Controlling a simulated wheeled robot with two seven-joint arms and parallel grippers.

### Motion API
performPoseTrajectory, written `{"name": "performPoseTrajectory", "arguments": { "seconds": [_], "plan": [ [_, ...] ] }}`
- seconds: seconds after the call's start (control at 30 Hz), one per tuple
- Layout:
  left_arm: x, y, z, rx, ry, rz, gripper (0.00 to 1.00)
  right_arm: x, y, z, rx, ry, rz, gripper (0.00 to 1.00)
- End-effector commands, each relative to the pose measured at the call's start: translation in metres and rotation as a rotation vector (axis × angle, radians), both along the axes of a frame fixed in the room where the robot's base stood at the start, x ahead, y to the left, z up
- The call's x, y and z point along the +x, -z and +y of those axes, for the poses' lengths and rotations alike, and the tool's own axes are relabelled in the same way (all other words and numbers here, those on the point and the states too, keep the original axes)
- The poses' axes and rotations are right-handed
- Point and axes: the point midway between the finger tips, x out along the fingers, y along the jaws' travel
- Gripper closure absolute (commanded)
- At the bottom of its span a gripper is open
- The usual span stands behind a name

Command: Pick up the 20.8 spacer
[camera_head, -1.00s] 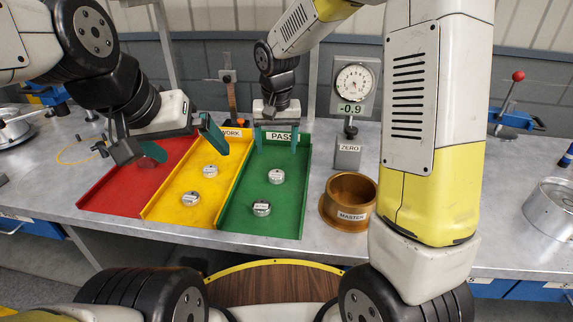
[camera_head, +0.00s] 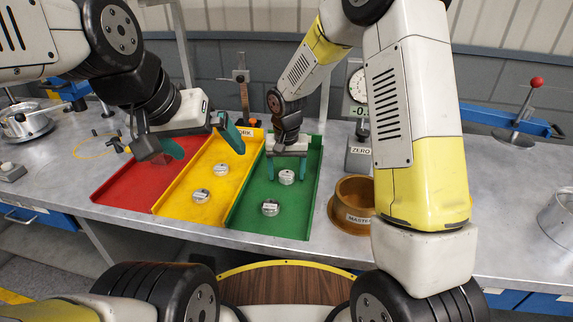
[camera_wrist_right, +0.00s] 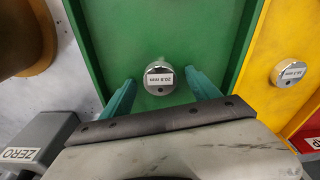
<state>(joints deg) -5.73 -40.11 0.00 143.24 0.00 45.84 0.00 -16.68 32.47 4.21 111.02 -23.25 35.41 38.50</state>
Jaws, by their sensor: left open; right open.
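A round silver spacer (camera_wrist_right: 160,78) with a white label, which seems to read 20.8 mm, lies in the green tray (camera_head: 312,190). In the head view this appears to be the farther spacer (camera_head: 286,177) there. My right gripper (camera_head: 288,167) is open over the tray's far part. In the right wrist view its teal fingers (camera_wrist_right: 162,92) stand to either side of the spacer, apart from it, with nothing held. My left gripper (camera_head: 202,145) is open and empty above the red and yellow trays.
Another spacer (camera_head: 270,208) lies nearer in the green tray. The yellow tray (camera_head: 178,203) holds two spacers; the red tray (camera_head: 125,185) looks empty where visible. A brown MASTER ring (camera_head: 352,222) and a ZERO block (camera_head: 359,158) stand right of the green tray.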

Motion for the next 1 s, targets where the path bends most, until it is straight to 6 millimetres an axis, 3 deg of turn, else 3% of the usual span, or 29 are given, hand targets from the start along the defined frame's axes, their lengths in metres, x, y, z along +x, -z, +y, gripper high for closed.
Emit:
{"name": "performPoseTrajectory", "arguments": {
  "seconds": [0.1, 0.47, 0.83, 1.0],
  "plan": [
    [0.000, 0.000, 0.000, 0.000, 0.000, 0.000, 0.00, 0.000, 0.000, 0.000, 0.000, 0.000, 0.000, 0.30],
    [0.000, 0.000, 0.000, 0.000, 0.000, 0.000, 0.00, 0.000, -0.001, 0.000, 0.000, 0.000, 0.000, 1.00],
    [0.000, 0.000, 0.000, 0.000, 0.000, 0.000, 0.00, 0.001, -0.003, 0.000, 0.001, 0.001, -0.002, 1.00],
    [0.000, 0.000, 0.000, 0.000, 0.000, 0.000, 0.00, 0.001, -0.016, 0.001, 0.002, 0.001, -0.004, 1.00]
  ]
}}
